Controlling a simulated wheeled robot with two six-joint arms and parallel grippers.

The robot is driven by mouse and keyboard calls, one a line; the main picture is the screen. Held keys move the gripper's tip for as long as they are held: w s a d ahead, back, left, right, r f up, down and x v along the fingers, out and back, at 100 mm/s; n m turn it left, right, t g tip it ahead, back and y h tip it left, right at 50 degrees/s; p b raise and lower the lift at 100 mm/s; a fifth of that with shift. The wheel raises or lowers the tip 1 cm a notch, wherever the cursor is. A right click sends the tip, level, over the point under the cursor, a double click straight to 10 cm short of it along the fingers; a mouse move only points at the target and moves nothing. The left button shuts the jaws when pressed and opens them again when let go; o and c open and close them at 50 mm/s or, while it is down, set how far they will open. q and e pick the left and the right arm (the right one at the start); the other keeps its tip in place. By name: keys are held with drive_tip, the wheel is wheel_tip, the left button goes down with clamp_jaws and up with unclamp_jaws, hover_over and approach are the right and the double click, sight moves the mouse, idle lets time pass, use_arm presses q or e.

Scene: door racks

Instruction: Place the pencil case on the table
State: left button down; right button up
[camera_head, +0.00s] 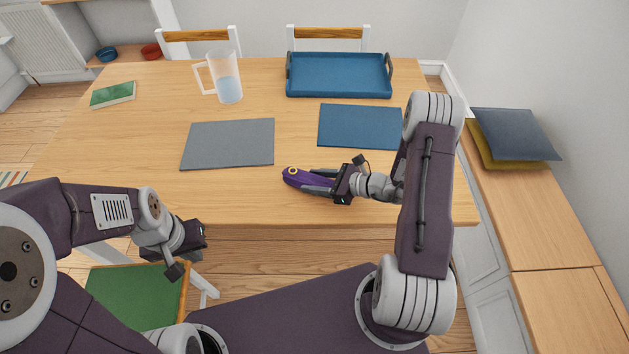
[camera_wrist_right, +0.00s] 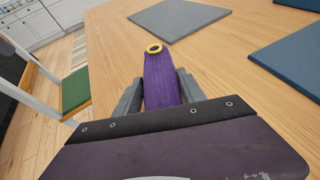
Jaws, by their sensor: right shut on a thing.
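The purple pencil case (camera_head: 294,174) with a yellow ring at its end is at the front part of the wooden table (camera_head: 240,203). My right gripper (camera_head: 318,182) is shut on it, one finger on each side. In the right wrist view the pencil case (camera_wrist_right: 161,82) lies lengthwise between the fingers, its ringed end pointing away. It is over the tabletop; I cannot tell whether it touches the wood. My left gripper (camera_head: 190,255) is in front of the table, low and away from the case; its fingers are too unclear to judge.
A grey mat (camera_head: 229,143) and a blue mat (camera_head: 360,126) lie behind the pencil case. A blue tray (camera_head: 338,75), a jug (camera_head: 228,80) and a green book (camera_head: 113,94) stand further back. A green chair (camera_head: 135,296) is at the front left. The front left tabletop is clear.

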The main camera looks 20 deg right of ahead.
drive_tip(key=shift+f, duration=0.15)
drive_tip(key=o, duration=1.4)
drive_tip(key=shift+o, duration=0.2)
